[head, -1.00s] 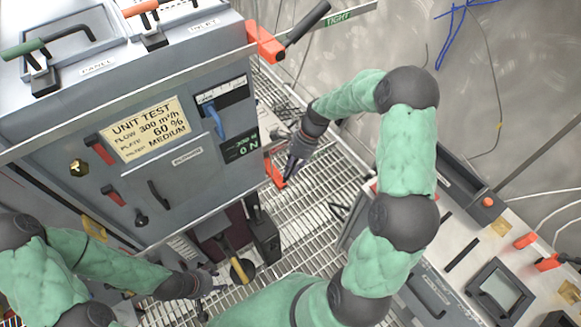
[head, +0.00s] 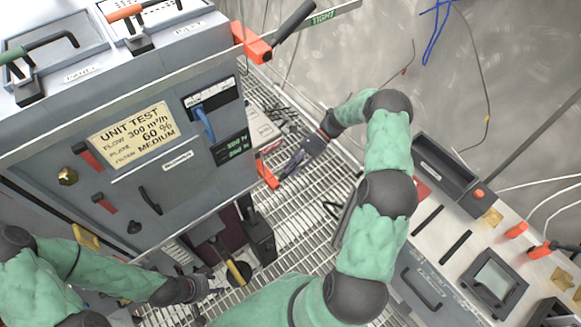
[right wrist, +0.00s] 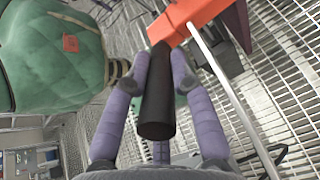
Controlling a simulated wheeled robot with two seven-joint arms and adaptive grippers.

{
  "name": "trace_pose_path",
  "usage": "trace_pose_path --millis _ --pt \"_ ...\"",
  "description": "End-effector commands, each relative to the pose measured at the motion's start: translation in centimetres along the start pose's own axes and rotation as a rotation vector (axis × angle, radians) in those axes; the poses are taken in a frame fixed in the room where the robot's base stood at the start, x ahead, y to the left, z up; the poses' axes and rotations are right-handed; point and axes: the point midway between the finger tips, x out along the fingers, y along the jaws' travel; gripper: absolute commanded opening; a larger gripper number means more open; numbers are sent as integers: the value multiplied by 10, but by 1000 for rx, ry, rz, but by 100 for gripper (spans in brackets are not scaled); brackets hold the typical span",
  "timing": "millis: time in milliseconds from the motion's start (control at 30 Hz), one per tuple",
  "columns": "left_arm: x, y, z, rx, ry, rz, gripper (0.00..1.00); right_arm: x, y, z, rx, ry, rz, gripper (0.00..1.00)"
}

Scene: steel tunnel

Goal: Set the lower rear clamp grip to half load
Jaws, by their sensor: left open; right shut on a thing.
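The lower rear clamp's orange body (head: 267,174) sits at the right edge of the grey test cabinet, near the grating. Its black grip (right wrist: 158,100) shows in the right wrist view between the purple fingers of my right gripper (right wrist: 160,72), joined to the orange clamp body (right wrist: 185,22). My right gripper (head: 297,160) is shut on the grip, with fingers on both sides of it. In the head view the fingers mostly hide the grip. The green display (head: 230,149) on the cabinet shows two small lines, hard to read. My left gripper (head: 208,287) is open and empty, low before the cabinet.
The upper clamp (head: 252,42) has its black handle raised beside a green "TIGHT" label (head: 322,17). A yellow-handled part (head: 239,272) stands near my left gripper. A bench with a screen (head: 495,277) is at right. Grating floor (head: 300,215) lies between.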

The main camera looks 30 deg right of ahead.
Motion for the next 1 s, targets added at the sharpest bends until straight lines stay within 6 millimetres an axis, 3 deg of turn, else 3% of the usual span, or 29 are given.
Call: trace_pose_path --millis 600,633,700,1000 --pt "2 -1 0 0 0 0 44 -3 -4 0 -3 -45 1 0" --pt "2 -1 0 0 0 0 44 -3 -4 0 -3 -45 1 33" --pt "2 -1 0 0 0 0 44 -3 -4 0 -2 -45 1 48" --pt "2 -1 0 0 0 0 44 -2 -2 -2 0 -44 4 48"
